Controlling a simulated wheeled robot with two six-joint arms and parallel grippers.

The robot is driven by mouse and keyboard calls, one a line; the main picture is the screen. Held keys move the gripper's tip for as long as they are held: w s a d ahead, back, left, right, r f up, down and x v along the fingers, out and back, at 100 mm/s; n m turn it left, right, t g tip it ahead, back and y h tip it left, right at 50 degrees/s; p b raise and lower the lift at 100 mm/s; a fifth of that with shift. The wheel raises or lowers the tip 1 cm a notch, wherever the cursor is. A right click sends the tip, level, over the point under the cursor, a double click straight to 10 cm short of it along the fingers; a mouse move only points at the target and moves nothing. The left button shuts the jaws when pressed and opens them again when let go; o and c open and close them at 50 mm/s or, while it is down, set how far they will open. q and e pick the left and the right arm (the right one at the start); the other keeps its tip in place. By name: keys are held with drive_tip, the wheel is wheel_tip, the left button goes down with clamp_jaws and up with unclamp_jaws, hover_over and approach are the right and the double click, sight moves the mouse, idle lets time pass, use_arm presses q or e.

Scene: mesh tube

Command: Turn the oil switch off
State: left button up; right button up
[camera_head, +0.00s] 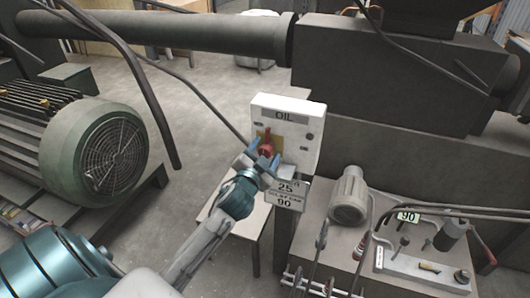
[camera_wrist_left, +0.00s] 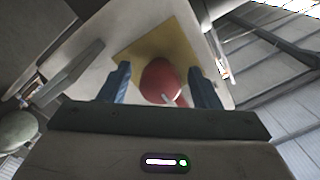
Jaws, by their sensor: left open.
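The oil switch is a red knob (camera_head: 265,146) on a yellow plate (camera_head: 277,141), on the front of a white box (camera_head: 313,130) labelled OIL. My left gripper (camera_head: 264,162) is open in front of the knob, reaching up from the lower left. In the left wrist view the red knob (camera_wrist_left: 161,80) lies between the two blue fingers (camera_wrist_left: 160,85), with space visible on both sides. A pale mark shows at the knob's lower edge. I cannot tell whether the fingers touch it. My right gripper is not in view.
A large green motor (camera_head: 95,150) stands at the left. A grey machine (camera_head: 390,90) with a small motor (camera_head: 349,195) and cables fills the right. A dark cable hangs left of the box.

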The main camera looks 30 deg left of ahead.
use_arm(q)
drive_tip(key=b+v, duration=0.2)
drive_tip(key=v, duration=0.8)
drive_tip(key=shift+s, duration=0.25)
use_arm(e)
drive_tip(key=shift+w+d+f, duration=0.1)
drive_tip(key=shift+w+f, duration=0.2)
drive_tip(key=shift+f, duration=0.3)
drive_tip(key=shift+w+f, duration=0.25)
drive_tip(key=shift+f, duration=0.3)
use_arm(q)
drive_tip(key=shift+d+f, duration=0.1)
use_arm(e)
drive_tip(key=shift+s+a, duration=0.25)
